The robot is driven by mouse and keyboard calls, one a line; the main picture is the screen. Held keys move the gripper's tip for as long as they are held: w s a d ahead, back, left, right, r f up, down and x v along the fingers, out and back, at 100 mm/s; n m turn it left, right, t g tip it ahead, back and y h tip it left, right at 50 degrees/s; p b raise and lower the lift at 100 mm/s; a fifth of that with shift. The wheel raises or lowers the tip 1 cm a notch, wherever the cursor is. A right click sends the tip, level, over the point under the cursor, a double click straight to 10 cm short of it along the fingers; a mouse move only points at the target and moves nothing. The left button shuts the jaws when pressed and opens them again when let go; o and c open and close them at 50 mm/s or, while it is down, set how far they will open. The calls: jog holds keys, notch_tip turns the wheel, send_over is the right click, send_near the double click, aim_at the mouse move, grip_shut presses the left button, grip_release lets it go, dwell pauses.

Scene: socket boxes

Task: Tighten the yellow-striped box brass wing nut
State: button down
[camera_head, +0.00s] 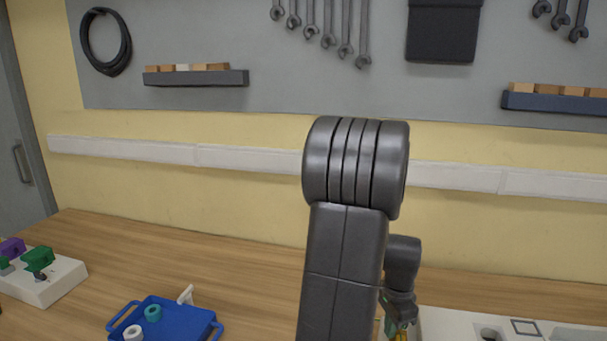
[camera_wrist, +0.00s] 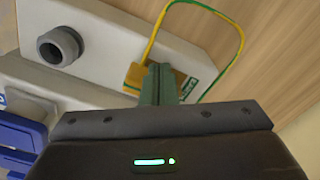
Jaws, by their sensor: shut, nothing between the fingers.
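In the wrist view my gripper (camera_wrist: 160,70) is shut, its dark green fingers together with nothing between them. The tips are over a small brass-coloured plate (camera_wrist: 135,76) on a pale grey box (camera_wrist: 108,35). A green-and-yellow striped wire (camera_wrist: 238,38) loops from that plate. I cannot make out the wing nut; the fingers may cover it. I cannot tell whether the fingers touch anything. In the head view my gripper (camera_head: 397,322) shows beside my arm, at the left end of a pale box (camera_head: 450,324), with a bit of yellow below it.
A dark grey round socket (camera_wrist: 60,46) sticks up from the box in the wrist view. A blue tray (camera_head: 178,322) with small rings lies on the wooden bench (camera_head: 240,262). A white block (camera_head: 45,275) with green and purple parts is at far left.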

jog(key=shift+w+d, duration=0.25)
jog(key=shift+d, duration=0.25)
dwell(0.5)
jog(key=shift+w+a, duration=0.1)
jog(key=shift+w, duration=0.25)
dwell(0.5)
dwell(0.3)
jog(key=shift+a, duration=0.45)
notch_tip(320, 180, up, 6)
jog(key=p, duration=0.4)
jog(key=shift+p, duration=0.35)
